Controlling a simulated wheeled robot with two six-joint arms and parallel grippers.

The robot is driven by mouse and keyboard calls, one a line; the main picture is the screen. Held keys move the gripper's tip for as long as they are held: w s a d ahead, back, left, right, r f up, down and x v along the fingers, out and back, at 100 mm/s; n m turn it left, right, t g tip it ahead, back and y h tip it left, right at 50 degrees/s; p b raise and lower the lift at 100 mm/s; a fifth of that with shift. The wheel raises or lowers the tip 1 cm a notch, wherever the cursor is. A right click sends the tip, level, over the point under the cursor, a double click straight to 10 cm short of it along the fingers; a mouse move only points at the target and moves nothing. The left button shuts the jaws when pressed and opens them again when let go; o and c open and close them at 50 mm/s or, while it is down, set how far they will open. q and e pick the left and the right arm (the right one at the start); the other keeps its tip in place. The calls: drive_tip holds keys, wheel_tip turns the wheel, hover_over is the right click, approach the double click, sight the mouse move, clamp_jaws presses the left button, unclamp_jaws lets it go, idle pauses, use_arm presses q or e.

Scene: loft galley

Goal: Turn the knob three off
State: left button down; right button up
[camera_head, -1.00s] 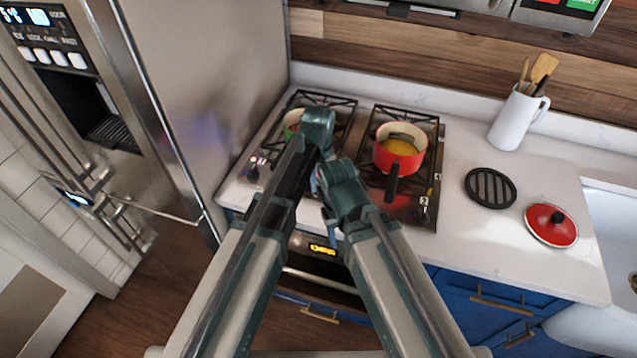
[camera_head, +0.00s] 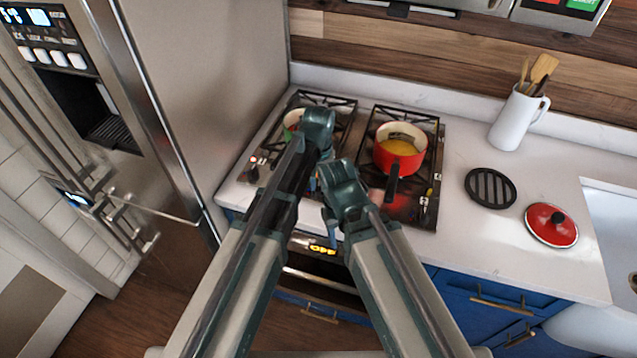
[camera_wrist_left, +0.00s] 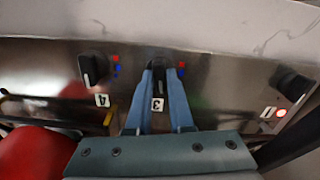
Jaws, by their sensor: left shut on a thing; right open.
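Knob three (camera_wrist_left: 159,80), a dark knob above a "3" label, is on the steel stove panel in the left wrist view. My left gripper (camera_wrist_left: 160,73) is shut on it, with one blue finger on each side. Its grip bar points roughly straight up in that view. In the head view my arms hide this knob and most of my left gripper. My right gripper (camera_head: 331,214) is low in front of the stove, mostly hidden by its own arm; its jaws are hard to see there.
Knob four (camera_wrist_left: 93,69) and another knob (camera_wrist_left: 293,83) with a lit red light flank knob three. A red pot (camera_head: 400,157) with yellow contents stands on the right burners; a green pot (camera_head: 291,119) sits behind my left arm. A red lid (camera_head: 540,232) and black trivet (camera_head: 490,187) lie right.

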sight(318, 187)
use_arm(q)
drive_tip(key=shift+m, duration=1.1)
drive_tip(key=c, duration=0.8)
unclamp_jaws()
drive_tip(key=shift+r, duration=0.1)
wheel_tip(318, 187, up, 14)
drive_tip(key=p, duration=1.3)
drive_tip(key=shift+p, duration=0.4)
drive_tip(key=shift+f, duration=0.2)
